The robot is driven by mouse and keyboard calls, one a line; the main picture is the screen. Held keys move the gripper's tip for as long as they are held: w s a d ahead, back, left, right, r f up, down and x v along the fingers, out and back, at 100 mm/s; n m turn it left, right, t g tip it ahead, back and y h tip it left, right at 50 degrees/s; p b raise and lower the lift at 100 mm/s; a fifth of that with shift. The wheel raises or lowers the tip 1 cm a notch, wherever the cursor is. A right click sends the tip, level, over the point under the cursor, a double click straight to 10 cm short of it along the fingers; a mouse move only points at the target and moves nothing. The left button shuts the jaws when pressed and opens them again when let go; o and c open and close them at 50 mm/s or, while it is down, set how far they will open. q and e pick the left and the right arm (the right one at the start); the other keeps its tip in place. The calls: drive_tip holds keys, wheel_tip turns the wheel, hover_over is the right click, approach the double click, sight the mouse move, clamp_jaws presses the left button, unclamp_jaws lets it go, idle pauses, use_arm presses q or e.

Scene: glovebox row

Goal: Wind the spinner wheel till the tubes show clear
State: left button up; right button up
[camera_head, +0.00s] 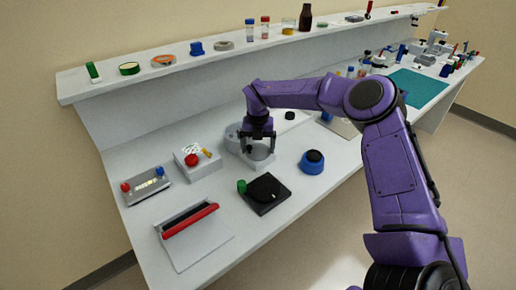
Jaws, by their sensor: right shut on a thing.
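The spinner (233,135) is a pale grey, round-walled device on the bench, left of the picture's middle. My right gripper (260,148) points down over its front part. Its dark fingers are shut on a part of the spinner, which I take to be the wheel's handle; the fingers hide most of it. I cannot see tubes in the spinner or tell whether their contents are clear. Two capped tubes, one blue-capped (250,29) and one red-capped (265,27), stand on the shelf above. My left gripper is not in view.
A blue round knob-like item (312,162) stands right of the spinner. A black plate device with a green knob (265,194) is in front. A white box with a red button (196,161) is left. A red-barred sealer (195,236) lies near the front edge.

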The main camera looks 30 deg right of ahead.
sight(259, 150)
drive_tip(key=shift+r, duration=0.1)
drive_tip(key=o, duration=0.7)
drive_tip(key=shift+d, duration=0.1)
drive_tip(key=shift+o, duration=0.2)
wheel_tip(259, 150, up, 10)
drive_tip(key=b, duration=0.1)
drive_tip(key=shift+r+b, duration=0.25)
drive_tip(key=shift+b, duration=0.15)
